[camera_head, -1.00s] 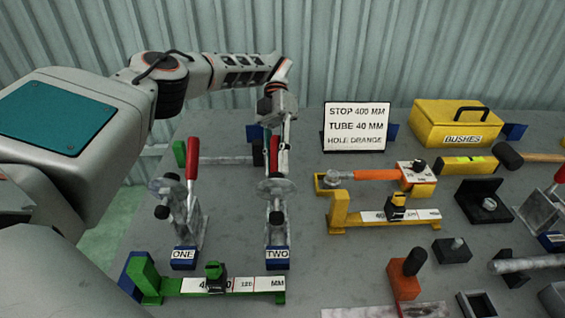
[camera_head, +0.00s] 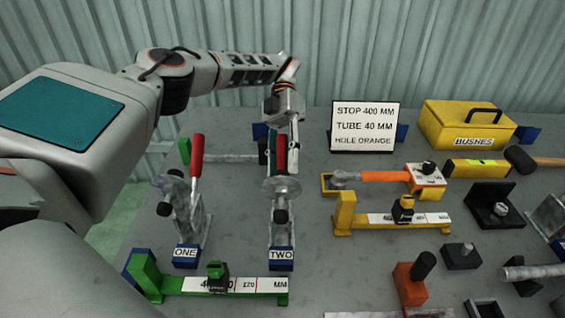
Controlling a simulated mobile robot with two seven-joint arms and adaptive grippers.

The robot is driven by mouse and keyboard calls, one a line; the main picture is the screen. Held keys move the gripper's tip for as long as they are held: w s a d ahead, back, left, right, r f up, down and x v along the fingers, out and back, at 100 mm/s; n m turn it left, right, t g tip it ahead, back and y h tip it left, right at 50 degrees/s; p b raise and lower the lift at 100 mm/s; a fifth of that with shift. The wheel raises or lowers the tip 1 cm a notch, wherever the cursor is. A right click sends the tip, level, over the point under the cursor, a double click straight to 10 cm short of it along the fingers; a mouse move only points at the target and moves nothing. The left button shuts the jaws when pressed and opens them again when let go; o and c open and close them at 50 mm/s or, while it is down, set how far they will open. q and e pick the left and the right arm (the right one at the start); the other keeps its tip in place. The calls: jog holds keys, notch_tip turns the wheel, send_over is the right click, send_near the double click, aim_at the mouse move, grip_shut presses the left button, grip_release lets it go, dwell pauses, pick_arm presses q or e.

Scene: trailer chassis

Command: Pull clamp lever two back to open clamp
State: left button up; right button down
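Clamp two (camera_head: 281,218) stands on its blue base labelled TWO (camera_head: 281,256), right of clamp one (camera_head: 190,215). Its red lever (camera_head: 281,150) points up and shows between the fingers of my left gripper (camera_head: 282,155). The gripper reaches down from above and behind, with its fingers on either side of the lever. Whether the fingers press on it is too small to tell. Clamp one has its own red lever (camera_head: 196,157) standing upright, on a base labelled ONE (camera_head: 186,256). My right gripper is not in view.
A green stop gauge (camera_head: 215,284) lies in front of both clamps. A sign (camera_head: 364,126) stands behind on the right, beside a yellow BUSHES box (camera_head: 466,128). A yellow gauge (camera_head: 392,216) and an orange-handled tool (camera_head: 384,176) lie to the right.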

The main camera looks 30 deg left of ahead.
pick_arm(q)
notch_tip(320, 180, up, 8)
jog(key=shift+f, duration=0.1)
jog(key=shift+d+r, duration=0.1)
jog(key=shift+r, duration=1.05)
